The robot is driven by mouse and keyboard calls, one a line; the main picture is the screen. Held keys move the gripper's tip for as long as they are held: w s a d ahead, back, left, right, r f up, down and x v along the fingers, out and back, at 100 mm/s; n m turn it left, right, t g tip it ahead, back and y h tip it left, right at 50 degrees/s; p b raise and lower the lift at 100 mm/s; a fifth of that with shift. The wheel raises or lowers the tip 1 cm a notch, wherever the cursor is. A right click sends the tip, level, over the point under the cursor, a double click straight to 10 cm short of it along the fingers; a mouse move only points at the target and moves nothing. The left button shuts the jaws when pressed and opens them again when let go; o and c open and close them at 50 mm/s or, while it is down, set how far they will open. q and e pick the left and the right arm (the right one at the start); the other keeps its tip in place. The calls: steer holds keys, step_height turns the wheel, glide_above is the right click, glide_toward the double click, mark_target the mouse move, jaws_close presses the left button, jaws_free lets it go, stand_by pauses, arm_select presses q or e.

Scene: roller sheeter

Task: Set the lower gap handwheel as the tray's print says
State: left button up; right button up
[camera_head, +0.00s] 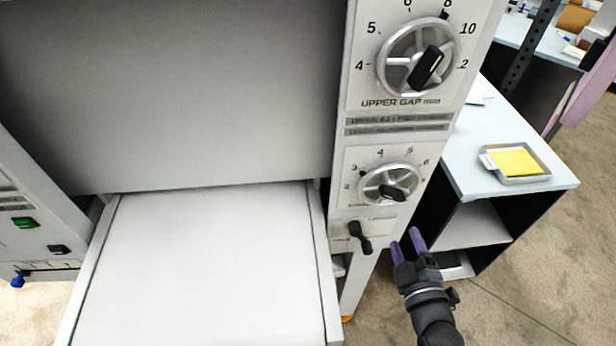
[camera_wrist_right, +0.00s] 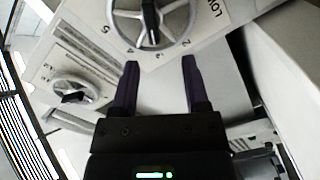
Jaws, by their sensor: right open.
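The lower gap handwheel (camera_head: 374,187) is a spoked silver wheel with a black knob, set in a white dial plate numbered about 2 to 6. It also shows in the right wrist view (camera_wrist_right: 124,22), where the print looks turned over and starts "LOW". Its setting is too small to read surely. A metal tray (camera_head: 543,176) with a yellow slab in it lies on the side table; I can read no print on it. My right gripper (camera_head: 407,241) is open and empty, with purple fingers, below and right of the lower handwheel, apart from it. My left gripper is out of view.
The larger upper gap handwheel (camera_head: 390,70) is above on the same panel. A black lever (camera_head: 360,238) sticks out just below the lower dial, left of my right gripper. The white sheeter bed (camera_head: 205,270) fills the left. The side table (camera_head: 468,165) stands at the right.

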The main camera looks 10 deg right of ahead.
mark_target(394, 199)
steer(key=w, duration=0.1)
steer(key=w+d, duration=0.1)
steer(key=w, duration=0.1)
steer(key=w+r, duration=0.1)
steer(key=w, duration=0.1)
steer(key=shift+w+d+b, duration=0.15)
steer(key=shift+w+b, duration=0.1)
steer(key=shift+b, duration=0.05)
steer(key=w, duration=0.3)
steer(key=shift+w, duration=0.65)
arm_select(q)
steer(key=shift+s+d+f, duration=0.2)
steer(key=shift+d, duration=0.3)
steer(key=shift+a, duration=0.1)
arm_select(e)
jaws_close()
